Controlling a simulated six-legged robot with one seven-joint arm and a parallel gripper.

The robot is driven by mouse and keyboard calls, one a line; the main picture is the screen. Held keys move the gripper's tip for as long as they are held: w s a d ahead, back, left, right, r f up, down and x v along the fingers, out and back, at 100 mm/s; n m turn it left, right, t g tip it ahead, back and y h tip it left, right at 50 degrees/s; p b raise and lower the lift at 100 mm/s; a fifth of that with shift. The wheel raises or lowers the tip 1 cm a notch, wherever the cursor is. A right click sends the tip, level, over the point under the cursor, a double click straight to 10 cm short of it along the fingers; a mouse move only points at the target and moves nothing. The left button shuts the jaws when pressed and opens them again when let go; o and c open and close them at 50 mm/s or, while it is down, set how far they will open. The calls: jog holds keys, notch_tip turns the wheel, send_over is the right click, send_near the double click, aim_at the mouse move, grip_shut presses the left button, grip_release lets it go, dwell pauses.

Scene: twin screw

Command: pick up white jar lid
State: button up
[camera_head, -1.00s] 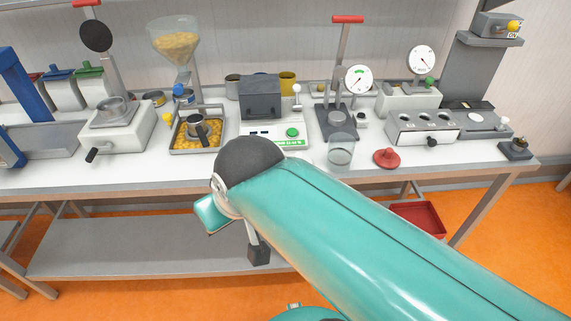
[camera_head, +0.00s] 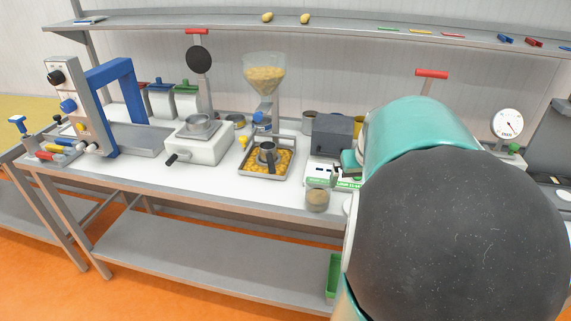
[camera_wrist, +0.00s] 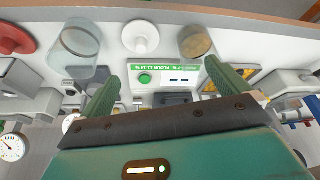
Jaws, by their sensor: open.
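The white jar lid (camera_wrist: 141,37) is a round white disc with a knob, on the white bench top in the wrist view. It lies between a clear empty glass jar (camera_wrist: 75,48) and a jar with brownish contents (camera_wrist: 195,41). My gripper (camera_wrist: 162,72) is open, with its two green fingers spread wide and nothing between them. The lid is beyond the fingertips, apart from them. In the head view my arm covers most of the lid's area, and the filled jar (camera_head: 317,199) stands near the bench's front edge.
A green-labelled scale (camera_wrist: 165,74) sits close to the fingers. A red lid (camera_wrist: 15,39) lies beyond the clear jar. In the head view, a tray of yellow pieces (camera_head: 281,175) and a grinder-like machine (camera_head: 198,148) stand left of my arm.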

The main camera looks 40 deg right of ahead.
jog(key=shift+m, duration=0.4)
jog(key=d+f, duration=0.4)
jog(key=f, duration=0.1)
jog(key=d+f, duration=0.1)
jog(key=f, duration=0.2)
jog(key=shift+w+d+f, duration=0.25)
jog(key=shift+w+d, duration=0.05)
jog(key=shift+d, duration=0.1)
jog(key=x, duration=0.5)
jog(key=shift+w+f, duration=0.25)
jog(key=shift+f, duration=0.1)
jog(key=c, duration=1)
